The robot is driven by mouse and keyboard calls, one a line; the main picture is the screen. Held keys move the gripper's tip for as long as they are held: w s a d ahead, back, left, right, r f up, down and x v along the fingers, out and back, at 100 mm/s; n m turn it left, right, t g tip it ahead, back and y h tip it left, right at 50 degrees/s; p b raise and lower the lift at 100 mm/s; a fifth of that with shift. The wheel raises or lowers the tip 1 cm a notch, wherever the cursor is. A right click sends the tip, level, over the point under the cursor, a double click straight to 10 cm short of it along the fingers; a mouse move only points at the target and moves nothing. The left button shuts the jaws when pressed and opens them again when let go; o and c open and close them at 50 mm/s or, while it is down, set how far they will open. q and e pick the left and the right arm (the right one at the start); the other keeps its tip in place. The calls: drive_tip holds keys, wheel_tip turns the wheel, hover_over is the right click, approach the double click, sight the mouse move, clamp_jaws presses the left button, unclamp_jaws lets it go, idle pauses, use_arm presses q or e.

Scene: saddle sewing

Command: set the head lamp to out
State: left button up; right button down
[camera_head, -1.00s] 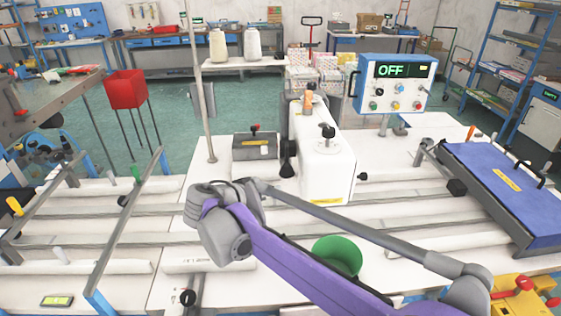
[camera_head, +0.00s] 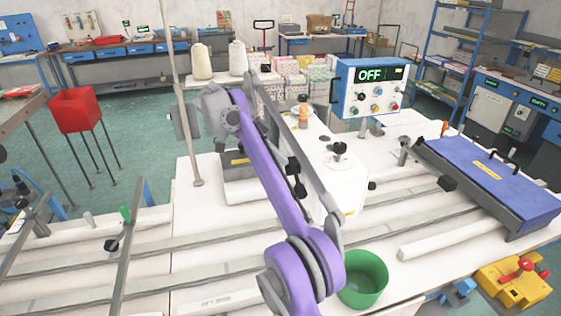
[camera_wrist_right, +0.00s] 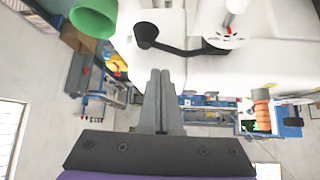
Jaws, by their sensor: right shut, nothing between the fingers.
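The white sewing machine head (camera_head: 325,170) stands mid-table in the head view. In the right wrist view, a black swing arm with a round black end, which looks like the head lamp (camera_wrist_right: 147,36), sticks out from the white casing (camera_wrist_right: 285,50). In the head view my purple right arm mostly covers that side of the machine. My right gripper (camera_wrist_right: 162,76) is shut and empty. Its tips are just below the lamp arm in the wrist picture, apart from it as far as I can tell. My left gripper is in neither view.
A control box (camera_head: 370,88) reading OFF stands behind the machine. A green bin (camera_head: 363,278) is in front, a blue padded board (camera_head: 490,180) at right. Rails cross the table.

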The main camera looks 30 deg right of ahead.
sight(295, 170)
drive_tip(key=b+x, duration=0.1)
drive_tip(key=x, duration=0.5)
drive_tip(key=shift+s+f+b, duration=0.2)
drive_tip(key=shift+f+b, duration=0.05)
drive_tip(key=shift+b, duration=0.15)
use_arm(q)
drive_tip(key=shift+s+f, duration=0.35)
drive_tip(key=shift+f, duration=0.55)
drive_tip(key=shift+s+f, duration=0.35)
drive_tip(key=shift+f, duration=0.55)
use_arm(e)
drive_tip(key=shift+x, duration=0.85)
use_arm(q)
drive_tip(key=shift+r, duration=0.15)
use_arm(e)
drive_tip(key=shift+w, duration=0.15)
